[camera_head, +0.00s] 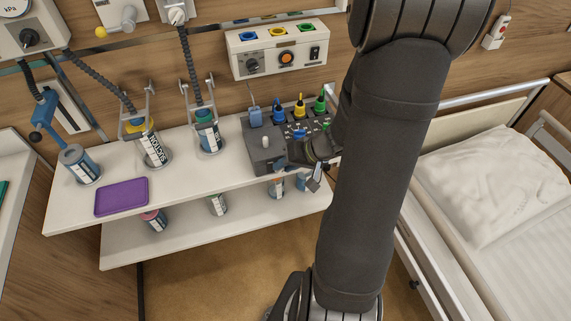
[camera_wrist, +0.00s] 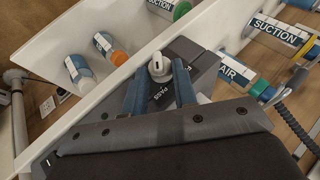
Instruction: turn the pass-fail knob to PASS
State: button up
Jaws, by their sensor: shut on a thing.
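The pass-fail knob (camera_wrist: 156,60) is small and white and stands on a grey box (camera_head: 258,158). It also shows in the head view (camera_head: 267,142). In the wrist view PASS is lettered on the box on my side of the knob; I cannot tell exactly where the knob points. My gripper (camera_wrist: 160,75) has its two blue fingers on either side of the knob, shut on it.
Behind the box is a dark panel with coloured plugs (camera_head: 300,107). To the left on the white shelf (camera_head: 185,175) are an AIR bottle (camera_head: 209,134), SUCTION bottle (camera_head: 153,148) and purple tray (camera_head: 121,197). More bottles stand on the lower shelf. A bed (camera_head: 495,190) is at right.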

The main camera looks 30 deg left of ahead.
jog(key=shift+w+d+f+g+y, duration=0.1)
jog(key=shift+d+f+g+y, duration=0.05)
jog(key=shift+g+y, duration=0.3)
jog(key=o, duration=1)
jog(key=v, duration=1.7)
jog(key=shift+d, duration=0.2)
jog(key=shift+a, duration=0.1)
jog(key=x, duration=1.7)
jog(key=shift+a, duration=0.15)
